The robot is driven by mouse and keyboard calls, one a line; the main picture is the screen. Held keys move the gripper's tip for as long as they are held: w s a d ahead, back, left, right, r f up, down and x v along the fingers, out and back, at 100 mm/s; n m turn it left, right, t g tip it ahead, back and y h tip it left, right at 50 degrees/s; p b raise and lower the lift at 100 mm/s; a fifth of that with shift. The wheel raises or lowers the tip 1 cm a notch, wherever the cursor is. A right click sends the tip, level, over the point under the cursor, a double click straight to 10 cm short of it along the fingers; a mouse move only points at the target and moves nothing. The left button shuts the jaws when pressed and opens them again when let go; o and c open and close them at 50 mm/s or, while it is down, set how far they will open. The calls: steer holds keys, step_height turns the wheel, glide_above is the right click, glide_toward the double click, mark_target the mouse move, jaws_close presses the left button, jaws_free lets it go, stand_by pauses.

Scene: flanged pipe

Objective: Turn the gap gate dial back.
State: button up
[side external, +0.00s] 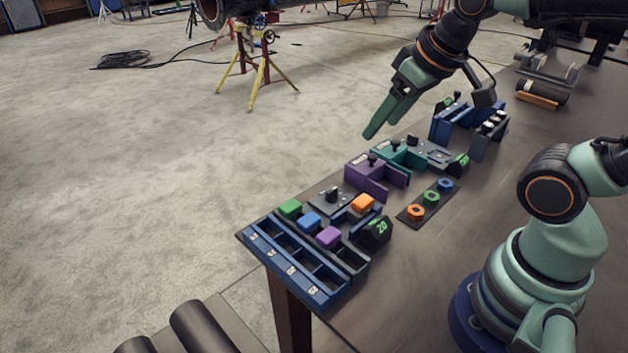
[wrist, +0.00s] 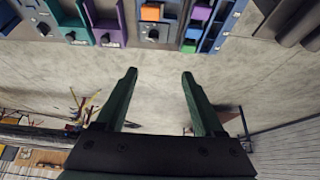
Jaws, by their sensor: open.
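Several black dials stand on the stations along the bench. One dial (side external: 333,194) is on a grey plate near the coloured blocks, one (side external: 371,160) on the purple station (side external: 366,178), and one (side external: 396,143) on the teal station (side external: 385,157). Their labels are too small to read, so I cannot tell which is the gap gate dial. In the wrist view, dials show on the teal (wrist: 70,37), purple (wrist: 105,39) and grey (wrist: 153,33) stations, beyond my fingertips. My gripper (side external: 373,134) is open and empty, above and behind the row; its fingers (wrist: 159,74) touch nothing.
Green (side external: 290,208), blue (side external: 309,220), purple (side external: 328,237) and orange (side external: 362,203) blocks sit by a blue compartment tray (side external: 250,236). A dark strip (side external: 404,216) holds coloured rings. A blue station (side external: 440,122) stands at the far end. The bench's right side has free room.

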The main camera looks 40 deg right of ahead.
steer(key=g, duration=0.5)
glide_above(332, 194)
steer(key=w, duration=0.1)
step_height(332, 194, down, 11)
steer(key=f, duration=1.1)
steer(key=shift+d+f, duration=0.2)
steer(key=shift+d, duration=0.1)
jaws_close()
